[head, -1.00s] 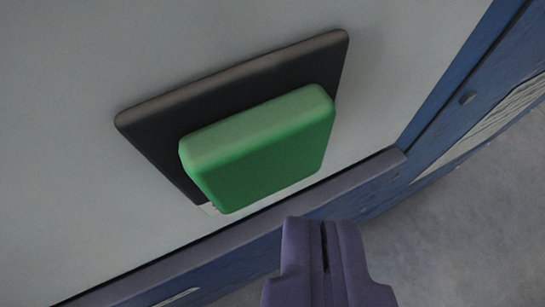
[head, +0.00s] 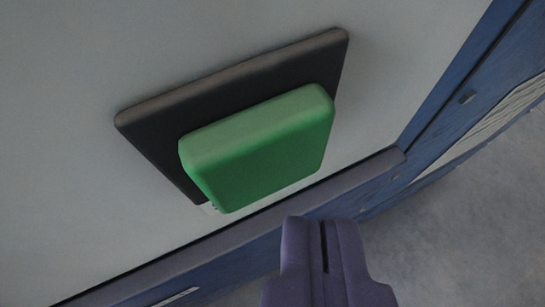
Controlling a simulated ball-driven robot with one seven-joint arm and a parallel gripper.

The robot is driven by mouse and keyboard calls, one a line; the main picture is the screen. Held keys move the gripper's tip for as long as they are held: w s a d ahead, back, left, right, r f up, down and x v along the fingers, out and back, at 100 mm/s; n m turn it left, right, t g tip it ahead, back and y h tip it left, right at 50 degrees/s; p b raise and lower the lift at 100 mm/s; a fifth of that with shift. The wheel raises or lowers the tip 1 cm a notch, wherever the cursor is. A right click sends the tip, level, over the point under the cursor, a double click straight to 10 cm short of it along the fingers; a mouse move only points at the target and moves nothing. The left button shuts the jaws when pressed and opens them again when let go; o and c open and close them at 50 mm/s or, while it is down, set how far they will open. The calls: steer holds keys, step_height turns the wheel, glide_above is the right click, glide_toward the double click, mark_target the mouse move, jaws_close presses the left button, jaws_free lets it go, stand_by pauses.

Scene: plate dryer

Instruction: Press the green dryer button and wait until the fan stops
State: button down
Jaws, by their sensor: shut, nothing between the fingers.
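The green dryer button (head: 262,150) is a thick rounded block that stands out from a black backing plate (head: 165,130). The plate is fixed to a grey panel. My gripper (head: 323,222) is at the bottom of the head view, with its purple fingers shut and nothing between them. In the picture its tips are just below and right of the button's lower edge, with a visible gap between them. I cannot tell how far the tips are from the button in depth. No fan is in view.
The grey panel (head: 80,60) fills the left and top. A blue frame (head: 470,85) runs along the right side and a purple-blue ledge (head: 230,235) along the lower edge. Grey floor (head: 450,230) shows at the lower right.

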steer(key=shift+w+a, duration=0.1)
steer(key=shift+w, duration=0.05)
steer(key=shift+w+a, duration=0.1)
steer(key=shift+w, duration=0.15)
steer(key=shift+w+a, duration=0.2)
steer(key=shift+w, duration=0.25)
stand_by(0.9)
stand_by(0.3)
steer(key=shift+s+d+p, duration=0.35)
steer(key=shift+s+p, duration=0.25)
steer(key=shift+s, duration=0.2)
steer(key=s, duration=0.1)
steer(key=s+d+p, duration=0.1)
steer(key=s, duration=0.1)
steer(key=s+d+p, duration=0.1)
steer(key=shift+s, duration=0.35)
steer(key=shift+s, duration=0.1)
stand_by(0.4)
